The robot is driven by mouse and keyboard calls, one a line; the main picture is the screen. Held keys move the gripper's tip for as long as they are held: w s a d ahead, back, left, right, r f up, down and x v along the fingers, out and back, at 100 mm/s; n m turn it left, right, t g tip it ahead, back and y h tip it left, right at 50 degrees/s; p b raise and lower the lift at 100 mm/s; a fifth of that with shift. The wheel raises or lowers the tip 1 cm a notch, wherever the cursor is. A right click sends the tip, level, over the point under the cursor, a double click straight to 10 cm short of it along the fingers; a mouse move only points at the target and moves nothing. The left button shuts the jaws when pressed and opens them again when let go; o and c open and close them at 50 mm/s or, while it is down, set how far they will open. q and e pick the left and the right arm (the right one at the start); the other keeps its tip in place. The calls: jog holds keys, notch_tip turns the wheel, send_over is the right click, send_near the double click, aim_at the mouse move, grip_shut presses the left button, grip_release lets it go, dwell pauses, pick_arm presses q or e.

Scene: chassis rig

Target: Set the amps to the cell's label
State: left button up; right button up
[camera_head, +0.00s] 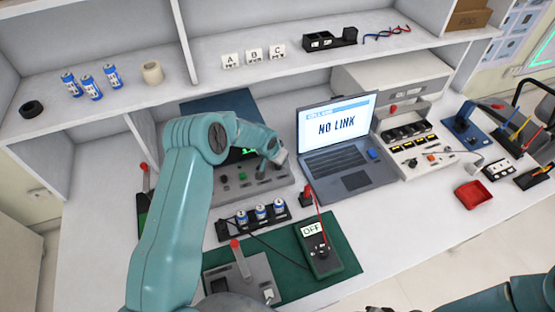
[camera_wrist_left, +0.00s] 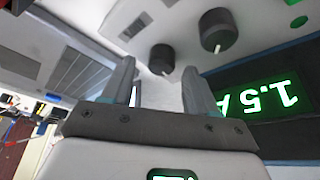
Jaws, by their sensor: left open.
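The grey power supply (camera_head: 248,185) stands behind the green mat, its display partly hidden by my left arm. In the left wrist view its green display (camera_wrist_left: 262,103) appears upside down and reads 1.5 A. Two dark knobs show there: one (camera_wrist_left: 161,58) ahead, between the fingertips in the picture, and one (camera_wrist_left: 217,30) to the right. My left gripper (camera_wrist_left: 160,75) is open and empty near the panel; contact cannot be told. It also shows in the head view (camera_head: 279,156). Blue-and-white cells (camera_head: 261,212) stand in a black holder; their labels are too small to read. My right gripper is out of view.
A laptop (camera_head: 345,150) reading NO LINK stands right of the supply. A meter (camera_head: 316,249) reading OFF lies on the green mat (camera_head: 346,283). More cells (camera_head: 91,87) and A, B, C cards (camera_head: 254,56) are on the shelf. A red tray (camera_head: 473,194) sits right.

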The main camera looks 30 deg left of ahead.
pick_arm(q)
jog(key=shift+w+f, duration=0.15)
jog(key=shift+f, duration=0.35)
jog(key=shift+w+a+f, duration=0.1)
jog(key=shift+f, duration=0.1)
jog(key=shift+r, duration=0.1)
jog(key=c, duration=1)
jog(key=shift+m+b, duration=0.3)
jog(key=shift+b, duration=0.1)
jog(key=shift+c, duration=0.2)
jog(key=m+b, duration=0.1)
jog(key=b, duration=0.2)
jog(key=m+h+b, duration=0.1)
jog(key=m+b, duration=0.1)
jog(key=b, duration=0.1)
jog(key=shift+a+f+m+h, duration=0.1)
jog(key=shift+f+m+h, duration=0.2)
jog(key=shift+f, duration=0.05)
jog(key=shift+r+b, duration=0.15)
jog(key=shift+b, duration=0.2)
jog(key=shift+r+m, duration=0.15)
jog(key=shift+m, duration=0.15)
